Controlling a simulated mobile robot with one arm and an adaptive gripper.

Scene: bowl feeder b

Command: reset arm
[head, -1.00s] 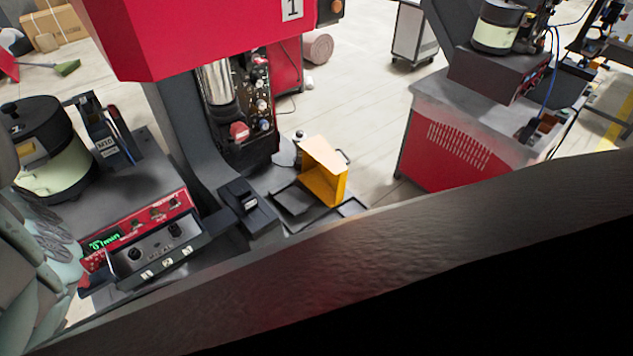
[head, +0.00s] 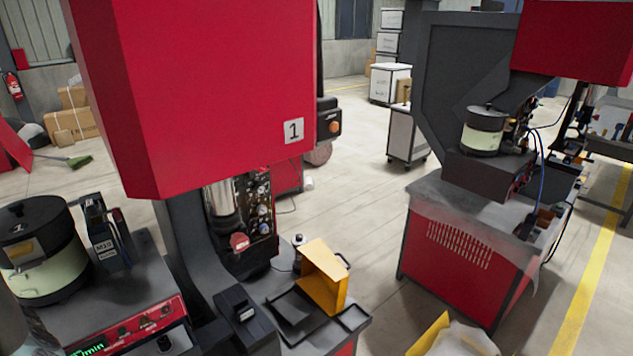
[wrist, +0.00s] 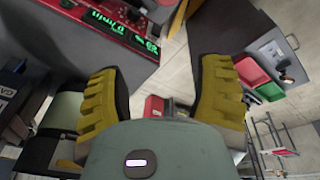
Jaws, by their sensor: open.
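My gripper (wrist: 158,98) shows in the wrist view with its two yellow ribbed fingers spread wide apart. It is open and nothing is between the fingers. The red control panel with green digits (wrist: 118,22) lies beyond it at the upper left of that view. In the head view my gripper is not visible. The red machine marked 1 (head: 200,90) stands in the centre left, with a yellow chute (head: 324,275) over a dark tray at its base.
A bowl feeder (head: 42,250) stands at the left beside the control panel (head: 130,330). A second red machine (head: 465,255) stands at the right. Grey floor lies open between the machines. A yellow bin with a whitish bag (head: 455,340) shows at the bottom edge.

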